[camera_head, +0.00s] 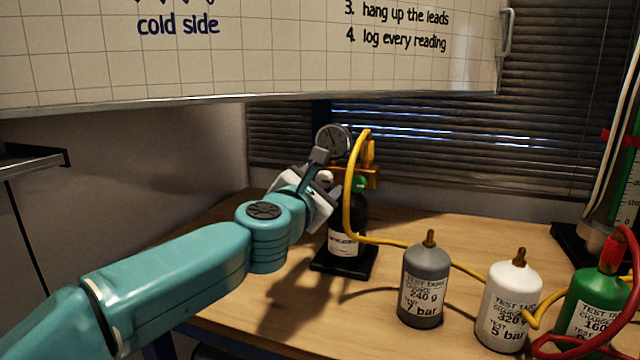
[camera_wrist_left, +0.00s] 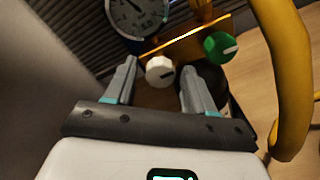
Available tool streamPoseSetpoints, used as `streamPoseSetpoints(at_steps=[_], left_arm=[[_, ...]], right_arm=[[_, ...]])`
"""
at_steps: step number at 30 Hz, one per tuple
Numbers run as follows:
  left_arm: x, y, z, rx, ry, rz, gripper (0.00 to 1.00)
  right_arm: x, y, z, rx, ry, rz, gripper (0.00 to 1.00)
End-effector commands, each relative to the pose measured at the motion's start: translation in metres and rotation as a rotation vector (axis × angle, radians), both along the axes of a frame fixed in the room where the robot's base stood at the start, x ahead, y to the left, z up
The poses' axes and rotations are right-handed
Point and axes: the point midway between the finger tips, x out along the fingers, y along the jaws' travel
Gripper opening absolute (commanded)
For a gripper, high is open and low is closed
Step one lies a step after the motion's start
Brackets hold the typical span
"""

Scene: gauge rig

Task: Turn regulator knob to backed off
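My left gripper (camera_head: 320,172) reaches in from the left to the regulator on the black bottle (camera_head: 346,218). In the left wrist view the gripper (camera_wrist_left: 159,68) is open, its two grey fingers apart. A white knob (camera_wrist_left: 158,71) with a dark mark shows between the fingertips; I cannot tell whether they touch it. A green knob (camera_wrist_left: 219,46) with a pale mark sits to its right, outside the fingers. Both are by an orange-yellow bracket (camera_wrist_left: 185,38). Which one is the regulator knob is not labelled. A round dial gauge (camera_head: 333,140) stands above.
A yellow hose (camera_head: 351,190) loops down just right of the regulator and runs over the wooden table. Grey (camera_head: 424,286), white (camera_head: 508,305) and green (camera_head: 592,303) test tanks stand to the right. A whiteboard (camera_head: 260,50) hangs above.

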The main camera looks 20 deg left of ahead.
Motion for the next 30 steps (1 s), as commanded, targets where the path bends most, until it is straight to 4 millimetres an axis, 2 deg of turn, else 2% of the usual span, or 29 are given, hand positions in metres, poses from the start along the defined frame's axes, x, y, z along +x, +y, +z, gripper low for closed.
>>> streamPoseSetpoints(at_steps=[9,13,17,24,30], left_arm=[[-0.001,0.000,0.000,0.001,0.000,0.000,0.59],[-0.014,0.001,0.000,0.001,-0.001,-0.001,0.59],[-0.044,0.002,0.001,0.001,-0.003,-0.001,0.59],[-0.109,0.004,0.002,0.001,-0.003,-0.001,0.59],[-0.147,0.006,0.003,0.000,-0.002,-0.001,0.59]], right_arm=[[0.000,0.000,0.000,0.000,0.000,0.000,0.61],[0.000,0.000,-0.003,0.000,-0.001,-0.001,0.61],[0.001,-0.001,-0.006,0.000,-0.002,-0.004,0.61],[0.001,-0.001,-0.003,0.000,-0.002,-0.004,0.61],[0.000,0.000,0.003,0.000,0.002,0.002,0.61]])
